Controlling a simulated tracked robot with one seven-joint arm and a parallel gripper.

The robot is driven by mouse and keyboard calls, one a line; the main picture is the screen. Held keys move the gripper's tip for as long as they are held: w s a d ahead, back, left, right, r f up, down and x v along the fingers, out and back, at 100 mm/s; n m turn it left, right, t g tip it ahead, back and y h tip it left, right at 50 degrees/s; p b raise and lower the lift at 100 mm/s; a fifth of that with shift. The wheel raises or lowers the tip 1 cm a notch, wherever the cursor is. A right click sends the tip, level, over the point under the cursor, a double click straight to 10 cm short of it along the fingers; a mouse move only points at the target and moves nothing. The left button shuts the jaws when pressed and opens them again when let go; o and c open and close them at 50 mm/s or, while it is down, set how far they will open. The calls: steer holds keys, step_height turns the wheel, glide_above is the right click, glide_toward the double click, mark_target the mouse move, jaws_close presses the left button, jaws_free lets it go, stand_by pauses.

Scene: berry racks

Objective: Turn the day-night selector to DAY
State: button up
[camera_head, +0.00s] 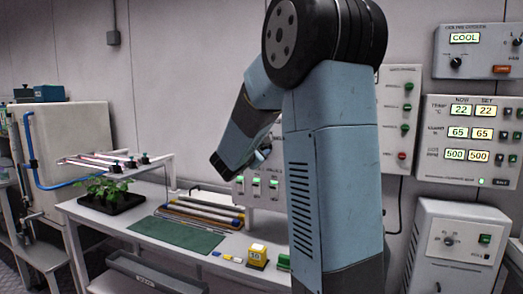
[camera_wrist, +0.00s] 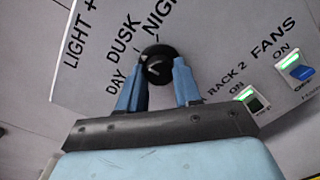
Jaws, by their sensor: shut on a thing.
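The day-night selector is a round black knob (camera_wrist: 157,64) on a pale panel (camera_wrist: 222,50), in the upper middle of the wrist view. The words DAY, DUSK and NIGHT run around its upper left side. A small light mark shows on the knob's face, but I cannot tell surely which word it points to. My gripper (camera_wrist: 160,76) is shut on the knob, with one blue finger on each side. In the head view my gripper (camera_head: 264,154) is at the panel above the bench, and my arm hides the knob.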

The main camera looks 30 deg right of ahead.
steer(key=shift+d+r, duration=0.1)
steer(key=shift+d, duration=0.05)
steer(key=n, duration=0.4)
steer(key=shift+n, duration=0.3)
steer(key=n, duration=0.5)
steer(key=shift+r+t, duration=0.15)
steer(key=shift+t, duration=0.15)
steer(key=o, duration=1)
steer(key=shift+w, duration=0.1)
steer(key=shift+o, duration=0.2)
steer(key=shift+f, duration=0.2)
